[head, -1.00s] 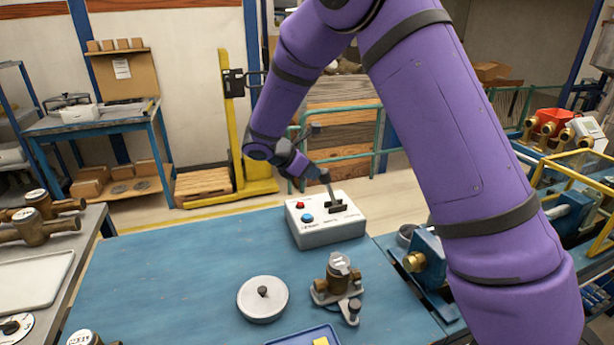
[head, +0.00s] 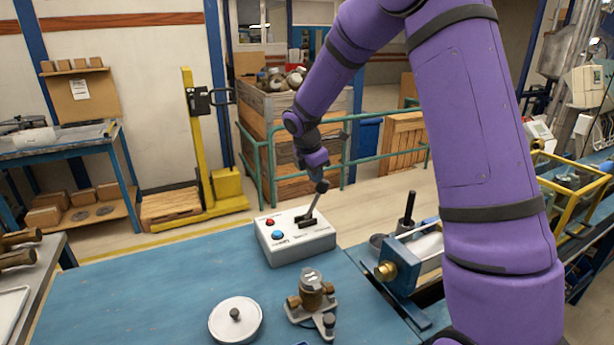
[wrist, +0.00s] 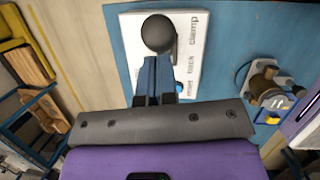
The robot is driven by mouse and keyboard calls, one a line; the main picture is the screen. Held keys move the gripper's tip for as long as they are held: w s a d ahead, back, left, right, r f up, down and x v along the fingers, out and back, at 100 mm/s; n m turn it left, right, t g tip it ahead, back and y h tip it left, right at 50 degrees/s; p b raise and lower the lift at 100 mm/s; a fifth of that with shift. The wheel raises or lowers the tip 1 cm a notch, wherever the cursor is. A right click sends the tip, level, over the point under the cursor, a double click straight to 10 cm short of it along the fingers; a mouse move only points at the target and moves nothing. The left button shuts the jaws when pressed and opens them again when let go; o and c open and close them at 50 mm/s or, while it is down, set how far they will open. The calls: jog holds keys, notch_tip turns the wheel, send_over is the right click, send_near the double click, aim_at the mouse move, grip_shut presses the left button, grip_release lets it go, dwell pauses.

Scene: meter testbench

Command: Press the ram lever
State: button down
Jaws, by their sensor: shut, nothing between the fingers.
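A white and grey control box (head: 296,240) stands on the blue bench, with a red button (head: 270,222), a blue button (head: 278,236) and a lever (head: 313,206) ending in a dark round knob. The lever leans to the right in the head view. My gripper (head: 318,180) is shut and empty, pointing down at the knob. In the wrist view the knob (wrist: 158,33) lies just beyond the shut fingertips (wrist: 152,62) and hides part of the box's lettering; "clamp" is readable. I cannot tell whether fingers and knob touch.
A round lidded disc (head: 236,320) and a brass meter on a stand (head: 312,292) sit on the bench in front of the box. A blue fixture with a brass knob (head: 386,271) and an upright black handle (head: 407,208) stand right. The bench's left part is clear.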

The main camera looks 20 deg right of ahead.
jog(key=shift+d+f, duration=0.2)
jog(key=shift+d, duration=0.65)
jog(key=shift+a+r, duration=0.25)
jog(key=v, duration=1.2)
jog(key=shift+s+r, duration=0.25)
